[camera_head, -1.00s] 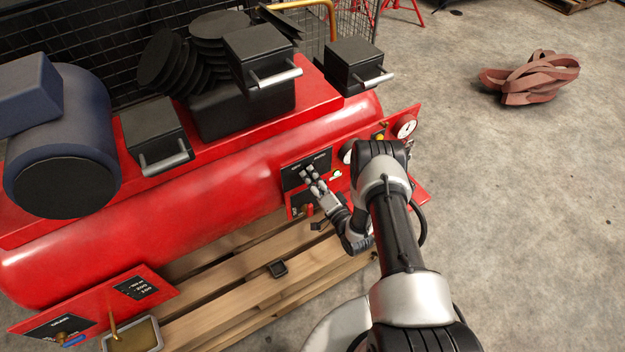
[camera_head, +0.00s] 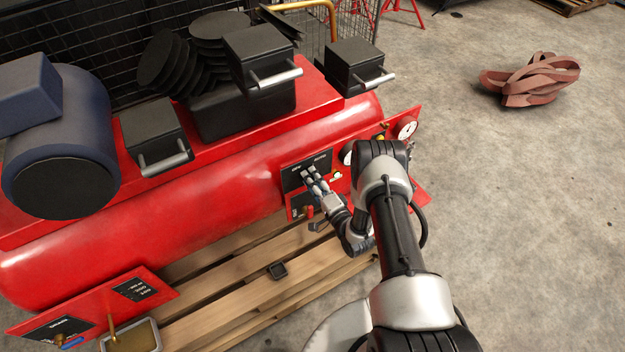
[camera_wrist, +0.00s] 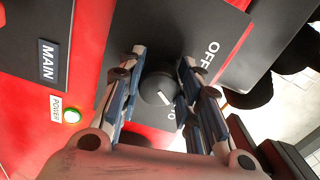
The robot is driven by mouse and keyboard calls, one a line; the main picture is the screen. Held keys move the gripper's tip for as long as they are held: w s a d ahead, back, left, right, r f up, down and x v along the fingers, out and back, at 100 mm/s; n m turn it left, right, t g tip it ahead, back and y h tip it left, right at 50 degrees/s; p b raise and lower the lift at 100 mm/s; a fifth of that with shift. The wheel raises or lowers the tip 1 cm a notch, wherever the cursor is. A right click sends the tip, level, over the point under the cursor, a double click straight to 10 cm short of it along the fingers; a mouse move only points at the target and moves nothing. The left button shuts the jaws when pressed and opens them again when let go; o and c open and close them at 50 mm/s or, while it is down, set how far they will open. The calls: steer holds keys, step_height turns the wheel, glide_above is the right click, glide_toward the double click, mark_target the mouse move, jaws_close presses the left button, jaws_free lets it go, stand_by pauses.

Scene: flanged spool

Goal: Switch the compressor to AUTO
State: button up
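A round black selector knob (camera_wrist: 157,88) sits on the dark switch plate of the red compressor (camera_head: 255,180). A white mark shows on the knob's lower right side in the wrist view. An OFF label (camera_wrist: 211,55) is up and right of the knob. Another label (camera_wrist: 172,116), ending in "O", is partly hidden below it. My gripper (camera_wrist: 161,62) is open, one finger on either side of the knob; firm contact is not visible. In the head view my gripper (camera_head: 314,178) is at the switch panel, and the knob cannot be made out there.
A gauge (camera_head: 407,128) stands at the panel's right. A wooden pallet (camera_head: 235,290) lies underneath. Brownish-red straps (camera_head: 530,80) lie on otherwise open floor at right.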

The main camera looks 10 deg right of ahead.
steer(key=o, duration=0.4)
steer(key=shift+o, duration=0.2)
steer(key=v, duration=1.2)
steer(key=shift+r, duration=0.1)
